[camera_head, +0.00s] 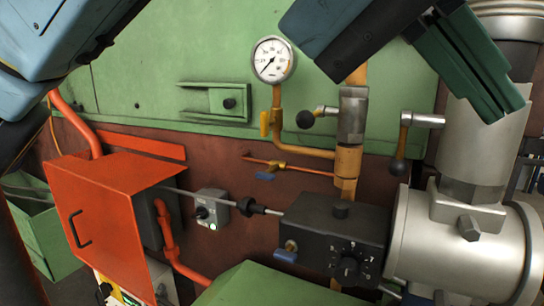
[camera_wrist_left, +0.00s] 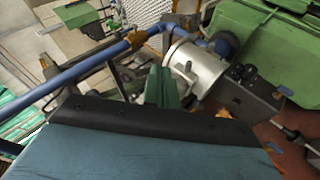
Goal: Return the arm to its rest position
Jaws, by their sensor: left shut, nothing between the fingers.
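My left gripper (camera_head: 502,108) is at the upper right of the head view. Its dark green fingers are shut together with nothing between them, and they point down and right. They overlap the grey vertical pipe (camera_head: 482,150) in the picture; I cannot tell the gap between them. In the left wrist view the shut green fingers (camera_wrist_left: 160,80) stand up behind the dark edge of my wrist, beside a silver cylinder (camera_wrist_left: 192,68). My blue arm housing fills the bottom of that view. My right gripper is not in view.
A silver burner body (camera_head: 465,255) and black control box (camera_head: 335,225) stand below the gripper. A yellow gas pipe (camera_head: 348,165) with lever valves and a pressure gauge (camera_head: 272,59) are left of it. An orange box (camera_head: 100,215) stands lower left. Green furnace panels (camera_head: 180,60) lie behind.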

